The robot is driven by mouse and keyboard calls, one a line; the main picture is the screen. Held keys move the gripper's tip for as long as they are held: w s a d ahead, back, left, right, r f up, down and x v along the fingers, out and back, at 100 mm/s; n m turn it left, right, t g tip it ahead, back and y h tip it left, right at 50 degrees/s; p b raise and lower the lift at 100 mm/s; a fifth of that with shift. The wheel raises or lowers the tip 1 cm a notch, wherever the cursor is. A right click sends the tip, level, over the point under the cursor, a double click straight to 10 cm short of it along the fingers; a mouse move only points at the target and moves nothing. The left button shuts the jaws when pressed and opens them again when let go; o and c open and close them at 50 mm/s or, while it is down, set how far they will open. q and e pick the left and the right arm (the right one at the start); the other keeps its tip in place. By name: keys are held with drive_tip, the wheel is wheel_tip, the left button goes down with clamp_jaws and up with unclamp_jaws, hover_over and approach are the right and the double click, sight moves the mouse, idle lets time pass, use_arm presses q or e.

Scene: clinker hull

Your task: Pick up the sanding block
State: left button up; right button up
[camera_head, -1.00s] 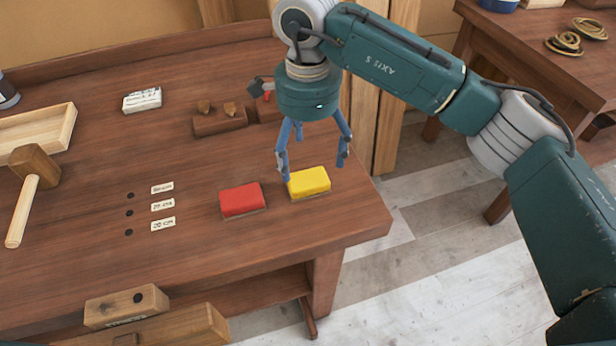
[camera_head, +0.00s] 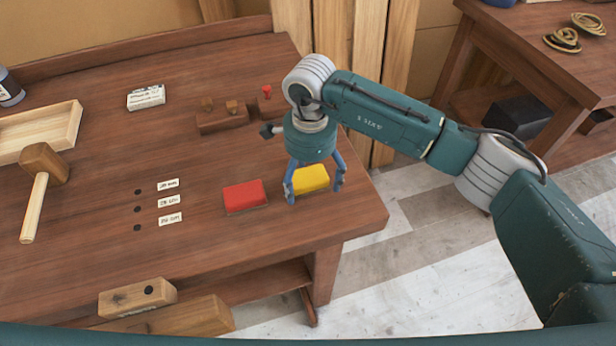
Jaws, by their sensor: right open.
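Two sanding blocks lie side by side near the right end of the workbench (camera_head: 110,250). One is a red block (camera_head: 245,195) and the other is a yellow block (camera_head: 312,179). My right gripper (camera_head: 314,194) points down with its blue fingers spread on either side of the yellow block. It is open, and the fingers partly cover the block. I cannot tell whether the fingertips touch it. The red block is clear, left of the gripper. My left gripper is not in view.
A wooden mallet (camera_head: 40,185) and a shallow wooden tray (camera_head: 68,128) lie at the left. Small labels (camera_head: 169,202) lie left of the red block. A wooden rack (camera_head: 222,120) and a white box (camera_head: 146,97) stand farther back. The bench's right edge is close to the yellow block.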

sight(309, 180)
drive_tip(key=c, duration=1.3)
drive_tip(key=shift+r, duration=0.1)
drive_tip(key=shift+r, duration=0.5)
wheel_tip(309, 180, up, 19)
drive_tip(key=b, duration=0.4)
drive_tip(key=shift+b, duration=0.3)
